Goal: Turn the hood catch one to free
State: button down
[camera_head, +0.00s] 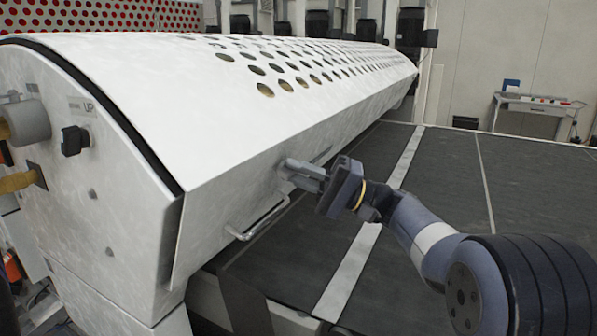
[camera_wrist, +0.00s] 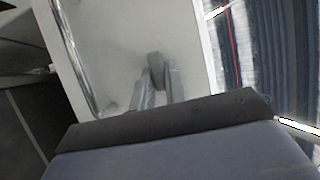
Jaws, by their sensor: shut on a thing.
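The white hood (camera_head: 270,100) has holes in its top and a sloping front face. My gripper (camera_head: 291,172) is at that front face, just above and right of the bar handle (camera_head: 258,220). In the wrist view its two grey fingers (camera_wrist: 158,88) are shut on a small grey piece, the hood catch (camera_wrist: 155,62), against the hood face. In the head view the fingers largely hide the catch, and I cannot tell which way it is turned.
A black knob (camera_head: 75,140) near an "UP" label is on the hood's end panel. A dark conveyor bed (camera_head: 330,240) with pale strips lies below and right of the hood. A small table (camera_head: 540,103) stands far back right.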

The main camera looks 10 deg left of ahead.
dwell(0.4)
jog(key=c, duration=1.4)
grip_release()
jog(key=shift+c, duration=0.2)
jog(key=b+v, duration=0.1)
jog(key=v, duration=0.9)
jog(key=shift+d+f, duration=0.15)
jog(key=shift+d, duration=0.2)
jog(key=shift+w+a, duration=0.1)
jog(key=p+x, duration=0.1)
jog(key=x, duration=0.9)
jog(key=shift+a+r, duration=0.2)
jog(key=shift+a, duration=0.15)
jog(key=shift+d, duration=0.1)
